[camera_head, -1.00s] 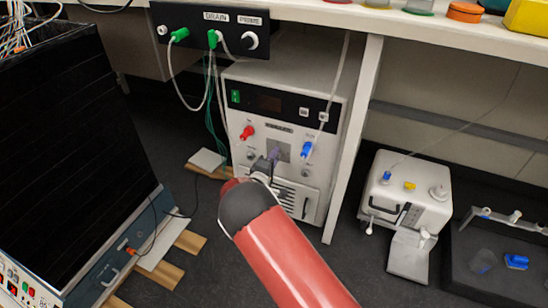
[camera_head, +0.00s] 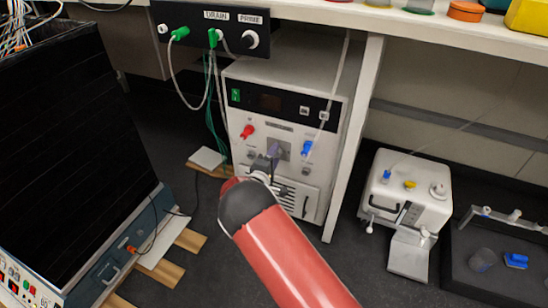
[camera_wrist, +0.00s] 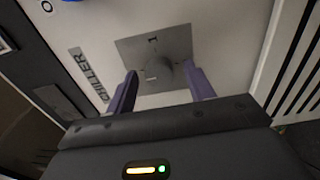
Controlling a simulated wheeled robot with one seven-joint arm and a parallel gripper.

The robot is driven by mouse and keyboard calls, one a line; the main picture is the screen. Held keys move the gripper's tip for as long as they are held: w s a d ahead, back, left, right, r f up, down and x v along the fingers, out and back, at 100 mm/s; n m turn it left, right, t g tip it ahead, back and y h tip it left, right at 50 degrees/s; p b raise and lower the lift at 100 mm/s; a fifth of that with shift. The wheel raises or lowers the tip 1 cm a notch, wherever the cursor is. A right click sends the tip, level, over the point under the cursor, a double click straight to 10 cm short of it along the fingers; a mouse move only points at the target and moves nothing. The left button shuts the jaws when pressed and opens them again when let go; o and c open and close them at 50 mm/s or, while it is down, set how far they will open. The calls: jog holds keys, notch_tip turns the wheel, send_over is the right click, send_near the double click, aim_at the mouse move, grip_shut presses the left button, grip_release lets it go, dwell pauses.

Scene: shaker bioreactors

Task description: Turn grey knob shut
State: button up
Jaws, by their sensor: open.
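The grey knob (camera_wrist: 163,71) sits on a square grey plate (camera_wrist: 130,52) on the white front of the chiller (camera_head: 322,168). In the wrist view it lies between and just beyond the purple fingertips of my gripper (camera_wrist: 163,82). The fingers are apart, one on each side, with no clear contact visible. In the head view my gripper (camera_head: 273,161) is in front of the plate and its fingers hide the knob.
A red fitting (camera_head: 248,131) and a blue fitting (camera_head: 306,148) flank the plate. A table leg (camera_head: 352,140) stands right of the chiller. Tubes hang from the DRAIN panel (camera_head: 212,28) above. A white device (camera_head: 408,190) stands farther right on the floor.

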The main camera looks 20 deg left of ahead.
jog(key=s, duration=0.7)
jog(key=shift+s+a, duration=0.3)
jog(key=shift+s, duration=0.1)
jog(key=shift+w+r, duration=0.1)
